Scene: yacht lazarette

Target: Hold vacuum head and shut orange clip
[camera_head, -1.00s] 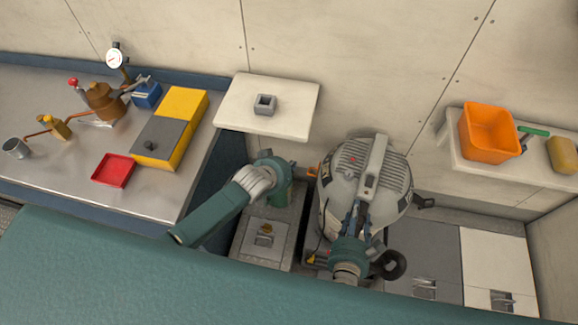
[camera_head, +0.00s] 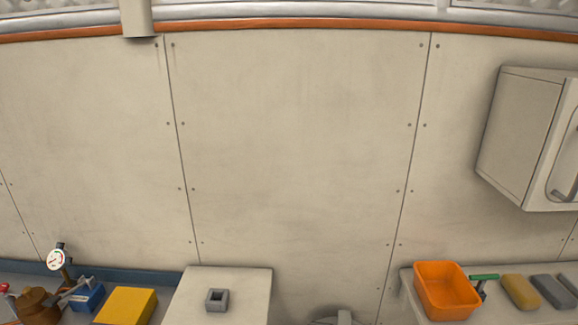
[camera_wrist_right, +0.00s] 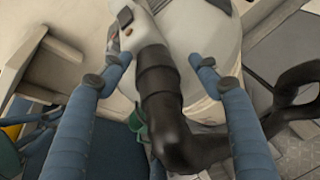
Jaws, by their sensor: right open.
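The vacuum head (camera_wrist_right: 190,30), a pale rounded body, shows at the top of the right wrist view. Only a sliver of its top and handle (camera_head: 344,318) shows at the bottom edge of the head view. My right gripper (camera_wrist_right: 160,62) is open, its two blue fingers on either side of a black hose (camera_wrist_right: 165,95), with gaps to both sides. I cannot tell whether the fingertips touch the vacuum. The orange clip shows in neither current view.
The head view is mostly bare wall panels. Along the bottom are a white shelf with a grey square block (camera_head: 217,299), a yellow box (camera_head: 126,306), and an orange bin (camera_head: 445,290) beside sponges. A white cabinet (camera_head: 525,135) hangs at the right.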

